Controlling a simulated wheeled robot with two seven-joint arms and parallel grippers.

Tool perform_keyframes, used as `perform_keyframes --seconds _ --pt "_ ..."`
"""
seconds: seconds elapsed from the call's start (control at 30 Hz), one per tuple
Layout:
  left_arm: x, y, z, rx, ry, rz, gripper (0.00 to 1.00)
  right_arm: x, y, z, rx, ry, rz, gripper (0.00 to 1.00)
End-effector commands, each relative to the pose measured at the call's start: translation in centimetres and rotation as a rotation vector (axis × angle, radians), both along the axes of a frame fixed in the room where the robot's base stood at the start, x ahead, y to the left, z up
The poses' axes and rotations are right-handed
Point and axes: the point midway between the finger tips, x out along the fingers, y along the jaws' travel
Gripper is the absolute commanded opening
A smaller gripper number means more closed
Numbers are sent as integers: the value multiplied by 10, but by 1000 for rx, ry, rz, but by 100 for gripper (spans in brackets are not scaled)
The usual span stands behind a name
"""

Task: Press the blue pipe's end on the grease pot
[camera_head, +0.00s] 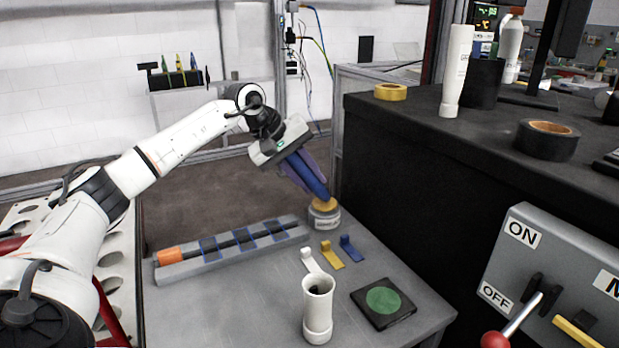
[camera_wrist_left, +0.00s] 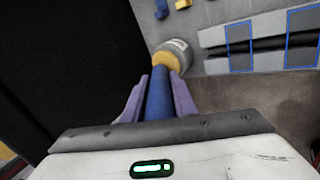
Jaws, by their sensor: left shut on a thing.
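My left gripper (camera_head: 305,178) is shut on the blue pipe (camera_head: 309,174), which slants down and to the right in the head view. The pipe also shows between the purple fingers in the left wrist view (camera_wrist_left: 158,98). Its lower end is at the yellow top of the grease pot (camera_head: 325,217), a grey-white round pot at the far edge of the grey table. The pot shows in the left wrist view (camera_wrist_left: 176,54) just beyond the pipe's end. The end seems to touch the yellow grease, but the exact contact is hidden. My right gripper is not in view.
A grey rack (camera_head: 232,248) with a black rod and orange end lies left on the table. White, yellow (camera_head: 331,255) and blue clips lie near the pot. A white upright tube (camera_head: 318,308) and a black pad with a green disc (camera_head: 383,302) stand in front. A dark counter (camera_head: 420,150) borders the right.

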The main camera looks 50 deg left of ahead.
Motion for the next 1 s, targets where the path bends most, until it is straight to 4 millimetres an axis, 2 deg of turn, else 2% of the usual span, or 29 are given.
perform_keyframes --seconds 1.0 --pt "0 0 -11 0 1 0 2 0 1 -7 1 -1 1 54"
